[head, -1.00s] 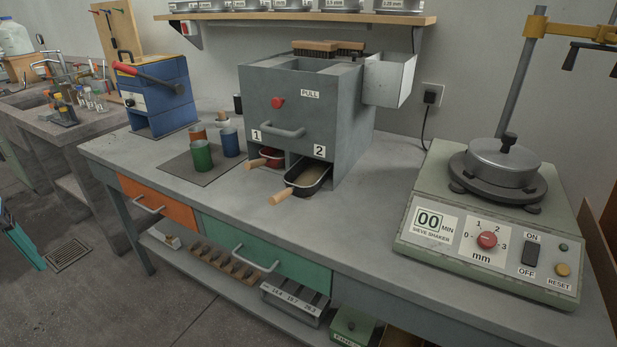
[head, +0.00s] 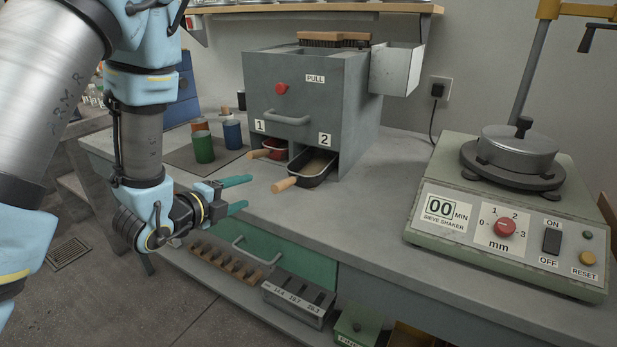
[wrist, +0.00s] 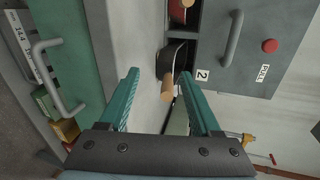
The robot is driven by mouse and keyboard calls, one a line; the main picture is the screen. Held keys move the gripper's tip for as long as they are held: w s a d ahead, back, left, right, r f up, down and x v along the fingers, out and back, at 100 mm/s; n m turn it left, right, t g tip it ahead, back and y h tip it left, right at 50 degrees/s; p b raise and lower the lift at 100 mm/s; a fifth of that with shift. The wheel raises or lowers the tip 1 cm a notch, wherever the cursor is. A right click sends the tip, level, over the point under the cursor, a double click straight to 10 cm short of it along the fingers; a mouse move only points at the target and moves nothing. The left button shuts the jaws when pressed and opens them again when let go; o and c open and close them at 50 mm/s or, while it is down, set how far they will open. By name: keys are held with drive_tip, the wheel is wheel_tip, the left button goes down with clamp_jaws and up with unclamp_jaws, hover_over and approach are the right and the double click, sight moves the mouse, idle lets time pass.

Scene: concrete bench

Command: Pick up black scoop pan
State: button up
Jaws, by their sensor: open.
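The black scoop pan (head: 316,178) sits in the opening marked 2 at the bottom of the grey box, filled with pale material. Its wooden handle (head: 285,185) sticks out toward the front left. In the wrist view the black pan (wrist: 171,60) and its handle (wrist: 167,88) show beyond and between my finger tips. My gripper (head: 243,194) is open and empty, left of the handle and apart from it, with green fingers pointing right. In the wrist view my gripper (wrist: 183,88) has both fingers spread wide.
A red pan (head: 273,148) with a wooden handle sits in opening 1, close by on the left. The grey box (head: 345,115) stands above both pans. Green (head: 204,148) and blue (head: 232,134) cups stand on a dark mat. The sieve shaker (head: 480,205) is at the right, with clear bench between.

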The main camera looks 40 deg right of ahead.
sight(289, 182)
drive_tip(key=d, duration=0.2)
drive_tip(key=s+d+m+g, duration=0.1)
drive_tip(key=d, duration=0.1)
drive_tip(key=s+d+m+h+p, duration=0.1)
drive_tip(key=d, duration=0.1)
drive_tip(key=shift+s+d+f, duration=0.15)
drive_tip(key=shift+d+f, duration=0.1)
drive_tip(key=shift+f, duration=0.15)
drive_tip(key=x, duration=0.1)
drive_tip(key=p+x, duration=0.1)
drive_tip(key=x, duration=0.1)
drive_tip(key=s+p+x, duration=0.1)
drive_tip(key=x, duration=0.1)
drive_tip(key=shift+d+r, duration=0.3)
drive_tip(key=shift+d+f, duration=0.15)
drive_tip(key=shift+d, duration=0.1)
clamp_jaws()
idle(0.5)
